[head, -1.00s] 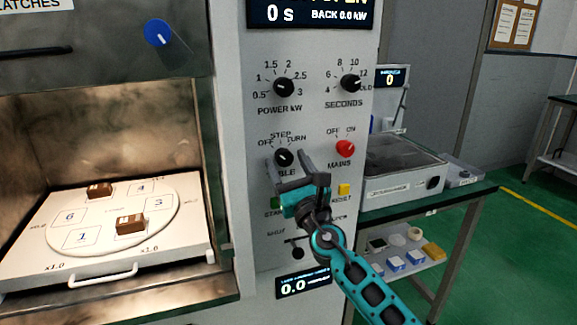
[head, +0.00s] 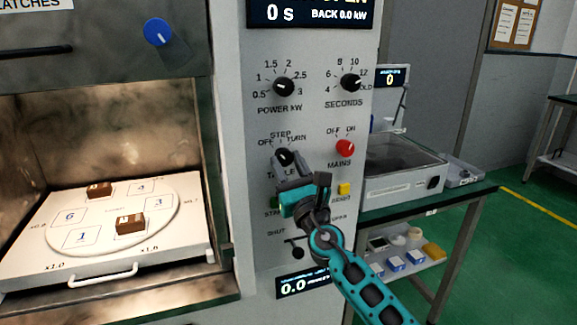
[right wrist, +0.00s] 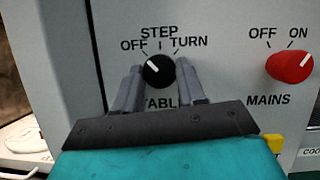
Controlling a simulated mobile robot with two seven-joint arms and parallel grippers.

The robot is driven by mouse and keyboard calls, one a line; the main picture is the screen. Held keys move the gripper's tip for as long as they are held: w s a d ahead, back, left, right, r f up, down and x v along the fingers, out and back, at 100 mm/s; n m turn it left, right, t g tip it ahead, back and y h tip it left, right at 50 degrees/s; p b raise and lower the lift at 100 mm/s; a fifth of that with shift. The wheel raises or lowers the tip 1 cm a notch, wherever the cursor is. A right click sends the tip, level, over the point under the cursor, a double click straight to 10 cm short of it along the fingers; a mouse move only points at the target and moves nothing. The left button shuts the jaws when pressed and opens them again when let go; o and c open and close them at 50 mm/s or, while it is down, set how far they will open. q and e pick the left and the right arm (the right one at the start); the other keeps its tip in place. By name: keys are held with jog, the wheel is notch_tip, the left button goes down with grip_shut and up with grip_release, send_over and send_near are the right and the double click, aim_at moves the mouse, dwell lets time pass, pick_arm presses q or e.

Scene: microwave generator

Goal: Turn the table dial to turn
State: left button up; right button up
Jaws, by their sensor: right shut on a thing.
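The table dial (right wrist: 158,71) is a round black knob with a white mark, labelled OFF, STEP and TURN. Its mark points up and left, toward OFF. It also shows in the head view (head: 285,156), partly covered by my gripper. My right gripper (right wrist: 159,80) is shut on the dial, with one finger on each side of it. The gripper also shows in the head view (head: 285,165), reaching up from the lower right. My left gripper is not in view.
The red mains knob (head: 345,147) sits right of the table dial. The power knob (head: 283,86) and seconds knob (head: 351,83) are above. A yellow button (head: 343,188) is close to my gripper. At left, the open chamber holds a round turntable (head: 103,212) with brown blocks.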

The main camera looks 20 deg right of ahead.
jog(key=m+h, duration=0.1)
jog(key=m, duration=0.1)
jog(key=m+h, duration=0.1)
jog(key=m, duration=0.1)
jog(key=m+h, duration=0.2)
jog(key=m, duration=0.1)
jog(key=shift+a+b, duration=0.25)
jog(key=shift+b, duration=0.1)
jog(key=m+h, duration=0.1)
jog(key=m, duration=0.2)
jog(key=m+g+h, duration=0.1)
jog(key=m, duration=0.2)
jog(key=shift+a+r+g+h, duration=0.1)
jog(key=shift+a+g+h, duration=0.05)
jog(key=shift+g+h, duration=0.2)
jog(key=m+g, duration=0.1)
jog(key=m, duration=0.1)
jog(key=m+h+p, duration=0.1)
jog(key=m, duration=0.2)
jog(key=shift+a+r+m+g+h, duration=0.1)
jog(key=shift+r+m+g+h, duration=0.15)
jog(key=shift+m+g, duration=0.1)
jog(key=shift+m+g+p, duration=0.7)
jog(key=shift+m+p, duration=0.15)
jog(key=shift+m, duration=1.1)
jog(key=o, duration=1.1)
jog(key=shift+s, duration=0.1)
